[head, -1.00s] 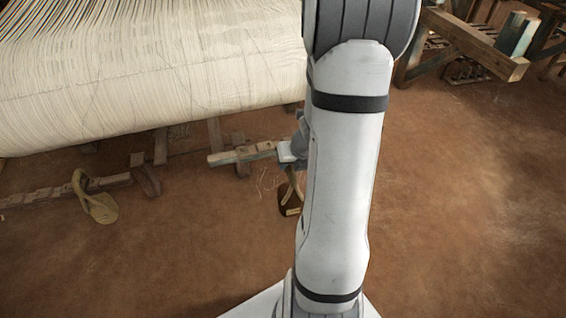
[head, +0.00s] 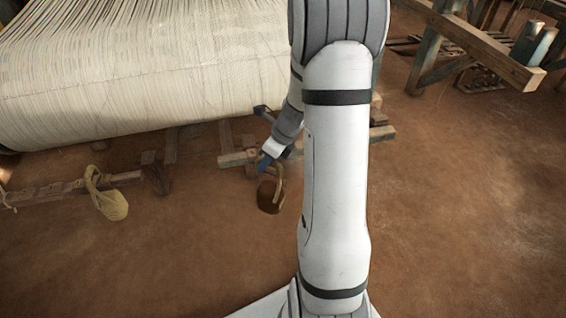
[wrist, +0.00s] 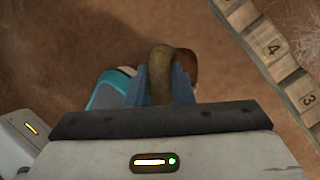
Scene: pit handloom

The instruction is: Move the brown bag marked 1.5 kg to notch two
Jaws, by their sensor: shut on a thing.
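My gripper (head: 268,161) is shut on the looped handle (head: 279,176) of a brown bag (head: 269,197), which hangs below it. The weight mark cannot be read. In the wrist view, the fingers of my gripper (wrist: 166,84) close around the handle (wrist: 160,76), and part of the bag (wrist: 186,62) shows behind. A notched wooden beam (wrist: 262,42) with the numbers 4 and 3 runs at the upper right there, apart from the gripper. Notch two is not in view there. In the head view, my arm hides part of the area right of the bag.
A tan bag (head: 108,204) hangs by its loop from a wooden beam (head: 50,195) at the left. The loom's cloth roll (head: 150,105) stands above the beams. Timber frames (head: 470,45) stand at the upper right. The earth floor (head: 170,265) in front is clear.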

